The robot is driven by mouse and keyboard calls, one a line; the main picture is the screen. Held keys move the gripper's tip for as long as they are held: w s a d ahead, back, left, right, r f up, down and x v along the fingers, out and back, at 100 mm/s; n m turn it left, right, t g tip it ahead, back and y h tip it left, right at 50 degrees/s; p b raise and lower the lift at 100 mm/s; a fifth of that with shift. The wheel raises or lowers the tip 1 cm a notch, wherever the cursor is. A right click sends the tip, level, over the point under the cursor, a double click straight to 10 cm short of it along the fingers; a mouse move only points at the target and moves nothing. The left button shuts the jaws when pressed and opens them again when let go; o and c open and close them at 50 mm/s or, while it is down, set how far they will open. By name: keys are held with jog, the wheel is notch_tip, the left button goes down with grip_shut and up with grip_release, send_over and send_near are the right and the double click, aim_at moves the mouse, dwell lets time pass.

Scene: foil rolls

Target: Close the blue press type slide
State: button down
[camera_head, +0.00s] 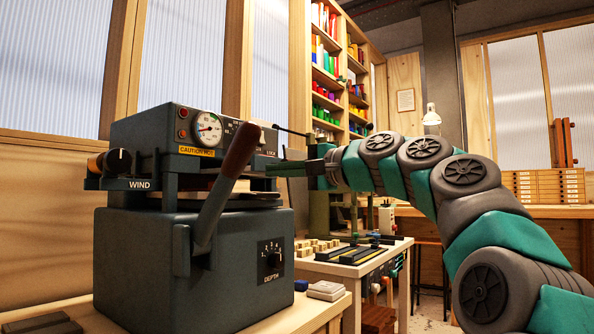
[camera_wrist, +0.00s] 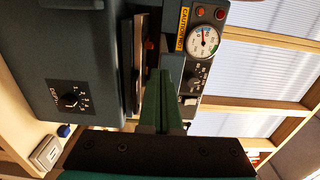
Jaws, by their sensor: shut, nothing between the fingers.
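The press (camera_head: 140,255) is a dark blue-grey machine on the left, with a lower body and an upper block (camera_head: 165,135) carrying a gauge. A flat plate section (camera_head: 245,202) lies in the gap between them; I cannot tell for sure which part is the slide or how far out it sits. My gripper (camera_head: 272,168) is shut and empty at the right end of the gap, just below the upper block. In the wrist view the green fingers (camera_wrist: 165,88) point towards the gap beside the gauge; contact is unclear.
A lever with a brown handle (camera_head: 235,150) stands tilted at the press's front. A WIND knob (camera_head: 118,162) sticks out at left and a DEPTH knob (camera_head: 273,259) is on the lower body. A side table (camera_head: 325,268) with small blocks stands behind, right of the press.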

jog(key=shift+w+a, duration=0.35)
jog(key=shift+a, duration=0.1)
jog(key=p+x, duration=0.2)
jog(key=x, duration=0.2)
jog(key=p+x, duration=0.2)
jog(key=x, duration=0.2)
jog(key=shift+w+a+r, duration=0.1)
jog(key=shift+r, duration=0.1)
jog(key=shift+w+a+f, duration=0.1)
jog(key=shift+w+a, duration=0.05)
jog(key=shift+a, duration=0.1)
jog(key=shift+d, duration=0.1)
